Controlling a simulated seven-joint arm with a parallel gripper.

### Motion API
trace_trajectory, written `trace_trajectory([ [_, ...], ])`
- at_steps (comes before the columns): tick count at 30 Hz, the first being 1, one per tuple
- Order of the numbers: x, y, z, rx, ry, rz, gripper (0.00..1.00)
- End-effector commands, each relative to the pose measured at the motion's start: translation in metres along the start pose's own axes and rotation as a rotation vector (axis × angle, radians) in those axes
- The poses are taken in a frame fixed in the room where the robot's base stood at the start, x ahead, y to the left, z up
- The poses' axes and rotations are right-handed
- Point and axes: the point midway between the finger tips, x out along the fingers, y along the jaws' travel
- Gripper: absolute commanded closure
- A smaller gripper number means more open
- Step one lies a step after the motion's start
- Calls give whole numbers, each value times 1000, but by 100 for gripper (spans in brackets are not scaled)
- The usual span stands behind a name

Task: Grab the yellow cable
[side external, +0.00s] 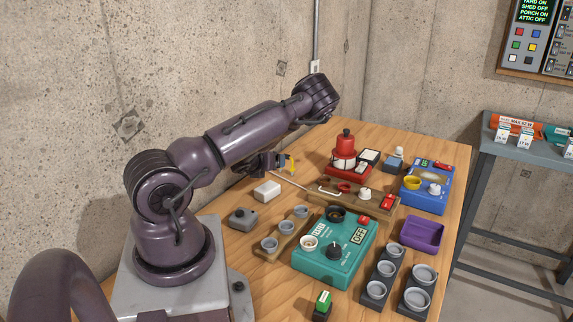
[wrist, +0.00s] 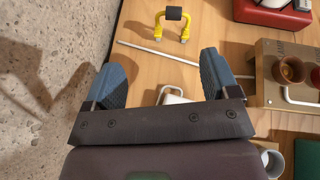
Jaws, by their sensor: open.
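The yellow cable (wrist: 187,29) is a short yellow U-shaped piece with a black sleeve at its middle and grey ends. It lies on the wooden table at the top of the wrist view. In the side external view its yellow part (side external: 291,165) shows just beside my gripper (side external: 275,164). In the wrist view my gripper (wrist: 163,76) has its two blue fingers spread wide with nothing between them. The cable is ahead of the fingertips and apart from them, roughly between the two fingers' lines.
A thin pale rod (wrist: 158,53) lies between the fingertips and the cable. A white block (side external: 267,191) is partly hidden under my gripper in the wrist view. A wooden stand (side external: 345,206) and a red device (side external: 347,167) stand to the right. The concrete wall is at the left.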

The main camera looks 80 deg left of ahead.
Motion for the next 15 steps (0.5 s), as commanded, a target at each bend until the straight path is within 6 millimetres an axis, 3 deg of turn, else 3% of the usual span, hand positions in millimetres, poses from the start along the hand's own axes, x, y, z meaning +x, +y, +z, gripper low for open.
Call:
trace_trajectory([
  [3, -1, -14, 6, 140, -46, -79, 19],
  [8, 7, -17, 8, 202, -57, -90, 19],
  [15, 50, -21, 10, 201, -58, -90, 19],
])
